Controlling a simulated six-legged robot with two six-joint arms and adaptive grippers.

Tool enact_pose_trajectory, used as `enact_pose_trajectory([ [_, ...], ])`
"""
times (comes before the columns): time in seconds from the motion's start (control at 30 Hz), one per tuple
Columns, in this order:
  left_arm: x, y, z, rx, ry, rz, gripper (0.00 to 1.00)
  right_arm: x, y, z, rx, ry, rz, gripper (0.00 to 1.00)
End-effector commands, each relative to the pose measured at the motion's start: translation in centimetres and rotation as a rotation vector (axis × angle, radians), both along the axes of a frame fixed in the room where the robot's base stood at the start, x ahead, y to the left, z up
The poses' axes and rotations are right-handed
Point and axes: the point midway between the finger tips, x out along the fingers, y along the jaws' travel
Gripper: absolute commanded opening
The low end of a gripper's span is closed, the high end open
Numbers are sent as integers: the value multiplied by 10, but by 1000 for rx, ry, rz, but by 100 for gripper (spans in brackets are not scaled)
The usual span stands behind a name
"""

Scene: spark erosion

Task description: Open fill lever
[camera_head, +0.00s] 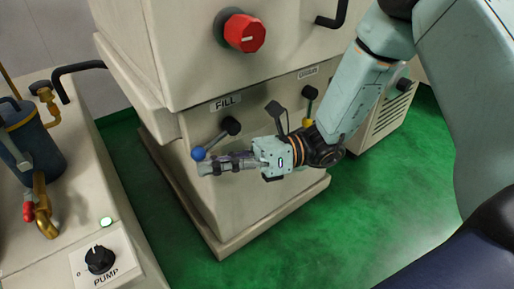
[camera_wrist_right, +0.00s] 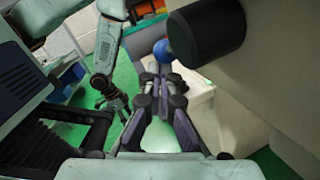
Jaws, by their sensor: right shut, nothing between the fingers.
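The fill lever (camera_head: 215,141) sits under the FILL label on the machine's front. It has a black hub, a thin rod and a blue ball (camera_head: 199,154) at its lower left end. My right gripper (camera_head: 207,168) is shut and empty, with its fingertips just below the ball. In the right wrist view the blue ball (camera_wrist_right: 163,50) shows just beyond the right fingertips (camera_wrist_right: 162,72), with the dark hub (camera_wrist_right: 212,30) to its right. I cannot tell whether fingers and ball touch. What appears to be my left gripper (camera_wrist_right: 112,104) shows small in that view; its jaws are unclear.
A second lever with a yellow part (camera_head: 307,122) is right of the fill lever, partly behind my right arm. A red knob (camera_head: 244,33) is above. A pump unit (camera_head: 130,255) with a dial stands at left. Green floor (camera_head: 380,200) is open at right.

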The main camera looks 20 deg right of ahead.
Motion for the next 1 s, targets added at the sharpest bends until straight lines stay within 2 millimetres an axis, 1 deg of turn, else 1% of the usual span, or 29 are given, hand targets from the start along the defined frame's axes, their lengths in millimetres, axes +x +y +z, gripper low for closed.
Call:
enact_pose_trajectory([
  [0.47,0,0,-1,0,0,0,64,0,-1,-2,1,0,-1,0],
  [0.57,0,0,-5,0,0,0,64,-3,-4,-11,1,2,-2,0],
  [0.67,0,0,-13,0,0,0,64,-8,-10,-27,1,3,-3,0],
  [0.73,0,0,-20,0,0,0,64,-14,-15,-40,2,4,-2,0],
  [0.83,0,0,-13,0,1,0,64,-15,-33,-44,3,0,-6,0],
  [1.0,0,0,-9,0,0,0,64,-19,-64,-61,1,1,-6,0],
])
